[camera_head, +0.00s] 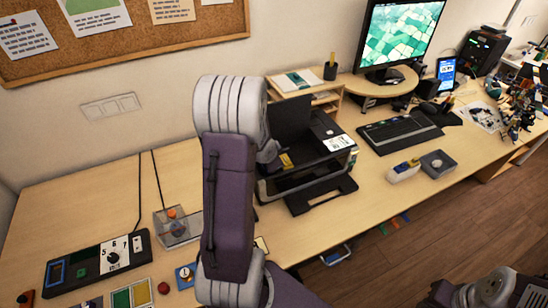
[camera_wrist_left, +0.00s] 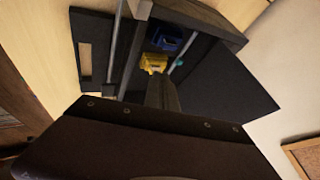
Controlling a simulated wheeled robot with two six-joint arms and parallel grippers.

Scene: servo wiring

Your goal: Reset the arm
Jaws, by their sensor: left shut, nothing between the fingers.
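My left arm stands large in the middle of the head view and hides part of the desk; its fingertips do not show there. In the left wrist view my left gripper (camera_wrist_left: 162,92) appears shut and empty, its dark fingers pointing towards a yellow part (camera_wrist_left: 153,63). A blue part (camera_wrist_left: 168,40) lies just beyond, inside a dark frame with metal rods. I cannot tell whether the fingers touch the yellow part. In the head view a black open-topped machine (camera_head: 322,163) stands right of my arm. Part of my right arm shows at the bottom right; its fingertips do not show.
A control box with a dial (camera_head: 98,263) and a clear box with an orange button (camera_head: 176,226) lie at the left. The left back desk is clear.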

